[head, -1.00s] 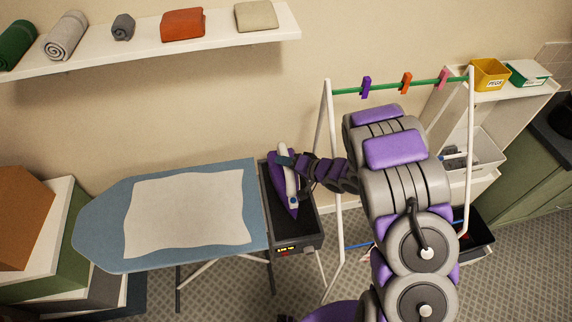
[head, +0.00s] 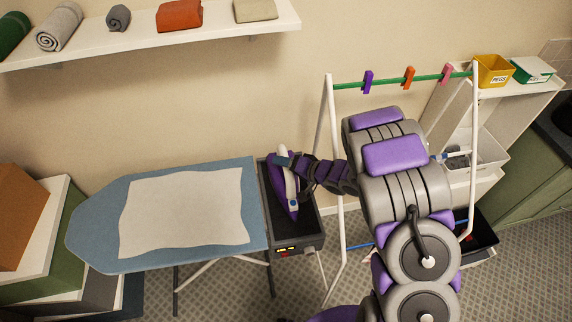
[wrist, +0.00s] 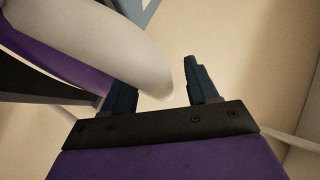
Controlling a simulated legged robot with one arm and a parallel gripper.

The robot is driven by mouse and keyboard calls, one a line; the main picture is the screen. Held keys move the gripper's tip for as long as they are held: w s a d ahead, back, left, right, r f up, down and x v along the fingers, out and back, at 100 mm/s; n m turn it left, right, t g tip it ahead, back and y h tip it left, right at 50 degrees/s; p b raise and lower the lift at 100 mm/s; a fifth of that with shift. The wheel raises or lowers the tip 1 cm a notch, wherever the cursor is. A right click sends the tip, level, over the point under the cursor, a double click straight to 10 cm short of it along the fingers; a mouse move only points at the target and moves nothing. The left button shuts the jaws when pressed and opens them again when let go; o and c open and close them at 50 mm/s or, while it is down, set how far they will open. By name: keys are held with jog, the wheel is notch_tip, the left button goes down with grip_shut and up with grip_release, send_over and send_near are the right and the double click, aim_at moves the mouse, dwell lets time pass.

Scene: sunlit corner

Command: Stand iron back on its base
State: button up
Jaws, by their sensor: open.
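The purple iron (head: 280,190) with a pale handle (head: 291,188) is at the dark rest (head: 296,232) at the right end of the ironing board. Its narrow end points toward the front of the rest; I cannot tell how its underside meets the surface. My gripper (head: 288,164) is at the back end of the iron, reaching in from the right, with its jaws open. In the wrist view the gripper (wrist: 160,88) has two dark fingers apart. The pale handle (wrist: 95,45) runs past the left finger, its end near the gap. Contact is unclear.
The blue ironing board (head: 92,230) carries a flat pale cloth (head: 183,215). A white drying rack (head: 331,130) with pegs on a green bar stands at the right, close to my arm. A wall shelf (head: 140,45) with towels hangs above. Boxes (head: 30,235) stand at the left.

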jog(key=shift+s+d, duration=0.1)
jog(key=p+v, duration=0.2)
jog(key=v, duration=1)
